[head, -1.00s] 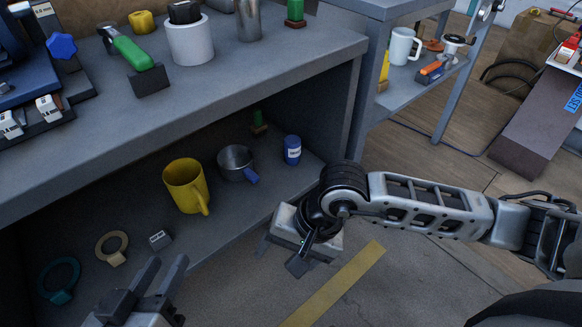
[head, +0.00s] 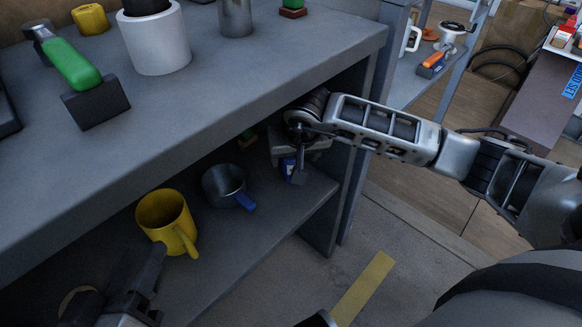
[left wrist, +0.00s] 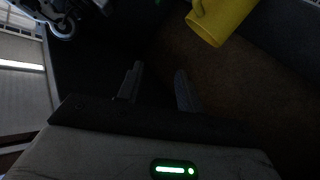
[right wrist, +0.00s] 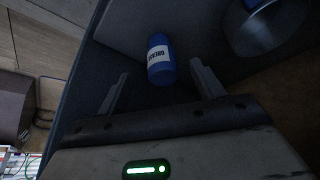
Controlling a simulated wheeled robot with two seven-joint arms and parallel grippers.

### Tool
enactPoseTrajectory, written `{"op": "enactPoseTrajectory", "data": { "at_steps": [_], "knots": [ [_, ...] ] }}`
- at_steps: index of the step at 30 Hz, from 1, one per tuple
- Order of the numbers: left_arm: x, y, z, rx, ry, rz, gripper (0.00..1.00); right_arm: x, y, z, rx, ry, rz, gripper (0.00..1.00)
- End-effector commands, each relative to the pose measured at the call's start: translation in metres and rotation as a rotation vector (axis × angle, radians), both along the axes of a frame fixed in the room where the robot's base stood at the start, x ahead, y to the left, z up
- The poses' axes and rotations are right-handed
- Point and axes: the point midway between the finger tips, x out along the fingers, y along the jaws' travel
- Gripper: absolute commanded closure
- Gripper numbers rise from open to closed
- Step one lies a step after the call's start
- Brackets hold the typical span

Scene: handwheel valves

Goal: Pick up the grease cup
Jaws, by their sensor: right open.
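The grease cup is a small blue cylinder with a white lettered label. In the right wrist view the grease cup (right wrist: 161,70) stands upright on the lower shelf, between the lines of my right gripper's open fingers, apart from both. In the head view the grease cup (head: 287,167) is mostly hidden behind my right gripper (head: 297,168), which is inside the shelf opening. My left gripper (head: 138,292) is at the lower left of the head view, by the shelf front. In the left wrist view its fingers (left wrist: 157,88) are apart and empty.
A metal pan with a blue handle (head: 224,184) and a yellow mug (head: 166,221) stand left of the cup on the lower shelf (head: 235,245). The bench top (head: 205,88) overhangs my right gripper. The bench's side panel (head: 330,205) is close on the right.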

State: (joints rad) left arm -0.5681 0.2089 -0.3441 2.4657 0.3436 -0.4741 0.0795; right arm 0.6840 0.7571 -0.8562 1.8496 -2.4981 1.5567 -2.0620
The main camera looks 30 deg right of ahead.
Motion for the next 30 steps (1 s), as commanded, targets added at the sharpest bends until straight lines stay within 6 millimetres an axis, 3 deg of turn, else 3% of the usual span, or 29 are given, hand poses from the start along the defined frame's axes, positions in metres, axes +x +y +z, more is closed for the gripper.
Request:
{"op": "enactPoseTrajectory", "data": {
  "at_steps": [8,16,21,26,30],
  "knots": [
    [0.0,-0.001,0.0,-0.026,-0.003,-0.003,0.64,0.022,-0.006,-0.001,0.002,-0.001,-0.002,0.33],
    [0.0,-0.004,0.0,-0.104,-0.018,-0.01,0.64,0.036,-0.01,-0.042,0.003,0.0,-0.001,0.33],
    [0.002,-0.003,0.015,-0.128,-0.055,-0.012,0.64,0.039,-0.012,-0.047,0.001,0.0,0.0,0.33],
    [0.002,-0.004,0.015,-0.127,-0.054,-0.012,0.64,0.038,-0.012,-0.046,0.001,0.0,0.0,0.33],
    [0.002,-0.004,0.013,-0.125,-0.051,-0.013,0.64,0.038,-0.012,-0.046,0.001,0.0,0.0,0.72]
  ]
}}
